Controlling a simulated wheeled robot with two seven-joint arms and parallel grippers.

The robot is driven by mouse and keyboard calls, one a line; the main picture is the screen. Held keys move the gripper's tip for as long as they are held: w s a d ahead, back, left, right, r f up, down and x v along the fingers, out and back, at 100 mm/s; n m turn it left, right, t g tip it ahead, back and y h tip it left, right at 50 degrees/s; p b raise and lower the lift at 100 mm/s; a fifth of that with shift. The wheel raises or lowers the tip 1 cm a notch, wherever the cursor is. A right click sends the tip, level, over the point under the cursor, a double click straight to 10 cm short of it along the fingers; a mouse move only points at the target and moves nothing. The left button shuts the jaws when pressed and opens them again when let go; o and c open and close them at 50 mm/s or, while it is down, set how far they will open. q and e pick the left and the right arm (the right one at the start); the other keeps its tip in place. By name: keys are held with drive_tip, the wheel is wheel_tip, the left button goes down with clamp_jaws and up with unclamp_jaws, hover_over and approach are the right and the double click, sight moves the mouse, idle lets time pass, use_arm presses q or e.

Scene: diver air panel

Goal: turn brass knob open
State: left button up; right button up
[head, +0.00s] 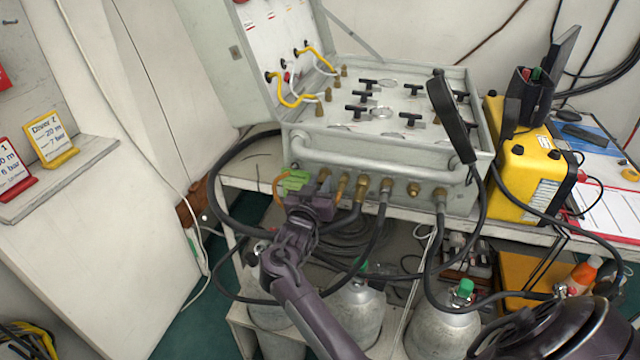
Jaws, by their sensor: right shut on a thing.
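The grey diver air panel (385,155) stands open on a bench, with a row of brass fittings along its front face. The brass knob (323,176) is at the left end of that row, partly covered by my gripper. My right gripper (308,192) reaches up from below to this end of the panel and is shut on the knob; its fingertips are largely hidden. My left gripper is not in view.
Dark hoses hang from the front fittings around my arm. A tubular rail (375,154) runs above them. Gas cylinders (440,330) stand below. A yellow case (525,175) is at right. Black T-handles (355,111) and a black handset (450,115) are on the panel top.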

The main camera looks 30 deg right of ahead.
clamp_jaws()
drive_tip(key=shift+r+n+p, duration=0.15)
drive_tip(key=shift+n+p, duration=0.55)
drive_tip(key=shift+p, duration=0.1)
drive_tip(key=shift+n+p, duration=0.3)
drive_tip(key=shift+p, duration=0.05)
drive_tip(key=n+p, duration=0.2)
drive_tip(key=shift+d+n, duration=0.1)
drive_tip(key=shift+n, duration=0.2)
drive_tip(key=n+p, duration=0.2)
drive_tip(key=shift+n+p, duration=0.3)
drive_tip(key=n+p, duration=0.3)
drive_tip(key=n, duration=0.1)
drive_tip(key=shift+n, duration=0.3)
use_arm(q)
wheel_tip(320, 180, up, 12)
drive_tip(key=p, duration=0.2)
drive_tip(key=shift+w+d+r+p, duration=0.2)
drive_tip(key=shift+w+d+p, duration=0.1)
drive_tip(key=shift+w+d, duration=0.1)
use_arm(e)
drive_tip(key=n, duration=0.5)
drive_tip(key=shift+d+n, duration=0.1)
drive_tip(key=shift+n, duration=0.2)
